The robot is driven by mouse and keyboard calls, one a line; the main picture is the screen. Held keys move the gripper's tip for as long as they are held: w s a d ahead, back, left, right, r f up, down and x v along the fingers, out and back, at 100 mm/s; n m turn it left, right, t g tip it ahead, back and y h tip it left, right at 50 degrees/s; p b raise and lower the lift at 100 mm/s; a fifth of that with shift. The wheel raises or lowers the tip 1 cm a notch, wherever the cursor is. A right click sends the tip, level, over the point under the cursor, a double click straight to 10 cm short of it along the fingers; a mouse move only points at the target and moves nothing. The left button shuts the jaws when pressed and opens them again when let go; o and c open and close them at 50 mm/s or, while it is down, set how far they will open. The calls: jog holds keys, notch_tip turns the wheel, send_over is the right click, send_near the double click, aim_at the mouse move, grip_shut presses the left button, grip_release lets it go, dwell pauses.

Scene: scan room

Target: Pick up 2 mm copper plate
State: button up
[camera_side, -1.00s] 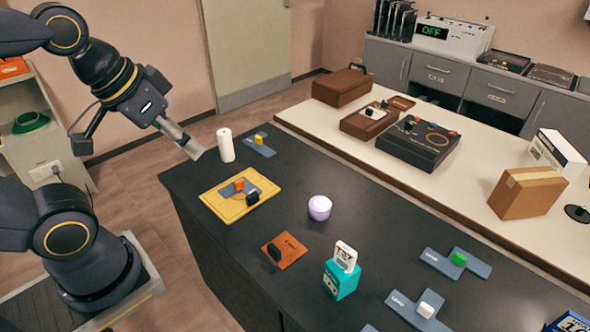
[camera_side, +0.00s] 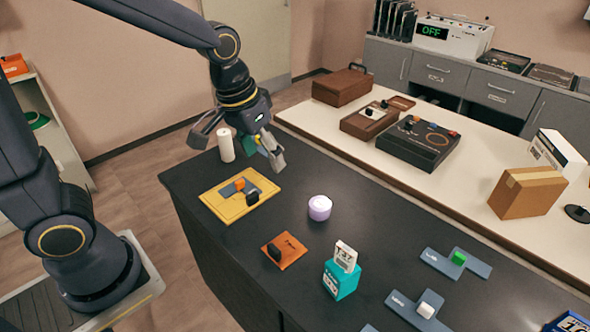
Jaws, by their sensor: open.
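A copper-orange plate (camera_side: 291,246) with a black upright grip lies flat on the dark table, toward the front middle. Its label is too small to read, so I cannot confirm its thickness. The tray holds a grey piece with an orange block, and a black block.
A white cylinder (camera_side: 225,145) stands close to my gripper. A lilac round tub (camera_side: 320,208) and a teal box (camera_side: 341,280) stand near the plate. The central dark tabletop is mostly clear.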

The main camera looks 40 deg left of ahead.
jog(key=d+f+m+g, duration=0.1)
jog(key=d+f+g, duration=0.2)
jog(key=f, duration=0.8)
send_over(275, 247)
jog(key=shift+y, duration=0.3)
jog(key=f, duration=0.9)
jog(key=shift+d+f, duration=0.25)
jog(key=shift+d, duration=0.15)
jog(key=f, duration=0.5)
jog(key=shift+a+f, duration=0.4)
jog(key=c, duration=1.3)
